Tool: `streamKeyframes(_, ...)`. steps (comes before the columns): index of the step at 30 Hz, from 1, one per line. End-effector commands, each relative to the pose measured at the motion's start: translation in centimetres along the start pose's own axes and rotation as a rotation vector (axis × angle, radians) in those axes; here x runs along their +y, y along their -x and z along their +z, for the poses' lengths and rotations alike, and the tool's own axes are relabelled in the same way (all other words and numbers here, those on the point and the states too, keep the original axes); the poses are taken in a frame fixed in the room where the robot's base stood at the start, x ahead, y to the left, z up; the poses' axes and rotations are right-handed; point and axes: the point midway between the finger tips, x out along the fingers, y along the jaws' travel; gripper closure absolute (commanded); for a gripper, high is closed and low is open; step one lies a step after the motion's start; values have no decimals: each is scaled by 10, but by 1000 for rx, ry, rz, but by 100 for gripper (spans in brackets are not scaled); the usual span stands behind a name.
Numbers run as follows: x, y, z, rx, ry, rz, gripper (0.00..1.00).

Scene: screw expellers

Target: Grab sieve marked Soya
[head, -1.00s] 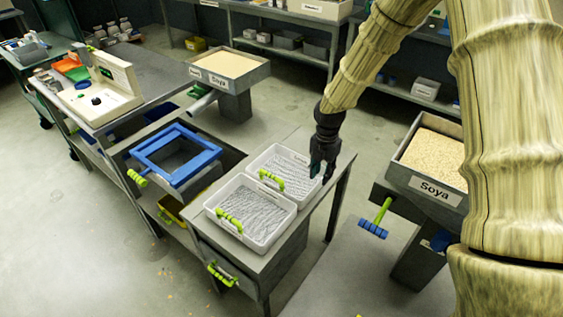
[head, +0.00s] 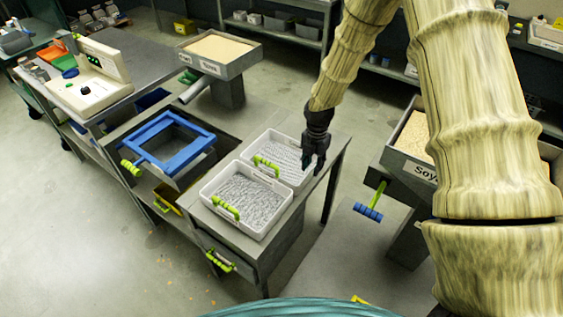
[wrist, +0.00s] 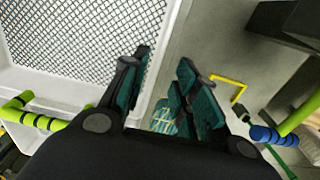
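Two white sieves with mesh bottoms and green handles sit side by side on the grey table: the near sieve (head: 262,232) and the far sieve (head: 298,183). I can read no label on either. My gripper (head: 314,170) points down by the right end of the far sieve. In the wrist view my gripper (wrist: 166,78) has its fingers apart with nothing between them. A white sieve (wrist: 165,35) shows there at the upper left, with its green handle (wrist: 35,120) at the left. I cannot tell whether a finger touches the rim.
Hoppers of grain marked Soya stand at the back (head: 219,55) and at the right (head: 412,168), the right one with a blue-and-green handle (head: 369,211). A blue frame (head: 168,141) lies left of the sieves. Open floor lies at the front left.

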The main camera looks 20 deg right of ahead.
Motion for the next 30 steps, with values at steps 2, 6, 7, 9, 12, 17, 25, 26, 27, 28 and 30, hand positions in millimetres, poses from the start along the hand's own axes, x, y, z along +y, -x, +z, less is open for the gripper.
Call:
streamKeyframes(2, 0, -8, -2, 1, 1, -2, 71)
streamKeyframes(6, 2, -21, -5, 1, 1, -3, 71)
streamKeyframes(7, 2, -25, -5, 1, 1, -2, 71)
streamKeyframes(9, 2, -32, -4, 1, 0, -2, 71)
streamKeyframes(12, 3, -39, -4, 0, 0, -1, 71)
streamKeyframes(17, 3, -44, -4, 0, 0, 0, 71)
streamKeyframes(25, 2, -44, -4, 0, 0, 0, 81)
streamKeyframes(26, 2, -44, -4, 0, 0, 0, 87)
streamKeyframes(27, 2, -44, -4, 0, 0, 0, 94)
streamKeyframes(28, 2, -44, -4, 0, 0, 0, 100)
streamKeyframes(30, 2, -44, -4, 0, 0, 0, 100)
